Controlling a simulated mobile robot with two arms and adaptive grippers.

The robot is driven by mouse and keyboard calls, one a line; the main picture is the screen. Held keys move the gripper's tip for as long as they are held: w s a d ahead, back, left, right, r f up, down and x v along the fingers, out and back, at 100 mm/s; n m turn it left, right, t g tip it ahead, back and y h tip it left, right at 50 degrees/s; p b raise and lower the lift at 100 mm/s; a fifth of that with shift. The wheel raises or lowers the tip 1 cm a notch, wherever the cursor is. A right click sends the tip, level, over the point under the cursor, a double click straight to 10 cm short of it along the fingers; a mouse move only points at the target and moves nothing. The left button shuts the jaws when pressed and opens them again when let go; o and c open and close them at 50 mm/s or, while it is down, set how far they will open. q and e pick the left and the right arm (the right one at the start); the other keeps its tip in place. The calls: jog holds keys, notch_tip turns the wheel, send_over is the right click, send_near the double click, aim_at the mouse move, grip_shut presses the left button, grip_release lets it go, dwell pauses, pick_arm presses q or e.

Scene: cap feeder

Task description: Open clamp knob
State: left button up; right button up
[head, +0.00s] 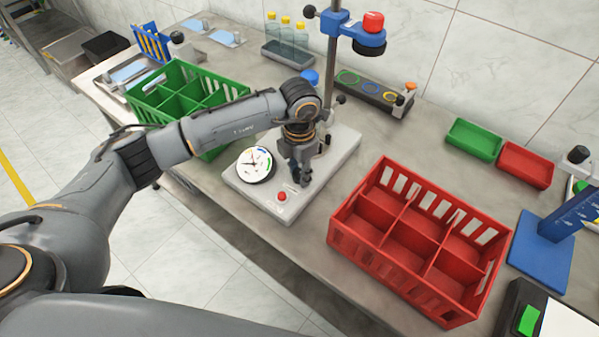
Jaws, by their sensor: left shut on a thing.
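My left gripper (294,174) points down over the white base plate (335,158) of the bench device, between the round dial and the post. It is shut on what appears to be the clamp knob; the fingers and wrist hide most of it. The base plate also carries a white round dial (254,165) and a red button (282,196). A metal post (331,62) rises behind my wrist, with a blue head (358,39) and a red cap (373,21) on top. Small black knobs sit on the post. My right gripper is not in view.
A red divided crate (343,243) stands right of the device, and a green divided crate (222,78) stands left behind my forearm. Green (473,140) and red (525,164) trays and a blue stand (540,248) are at the right. Bottles (286,38) stand at the back.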

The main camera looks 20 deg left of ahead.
pick_arm(q)
jog(key=shift+n, duration=0.9)
jog(key=o, duration=1.2)
jog(key=shift+c, duration=0.2)
jog(key=shift+r, duration=0.15)
notch_tip(320, 180, up, 12)
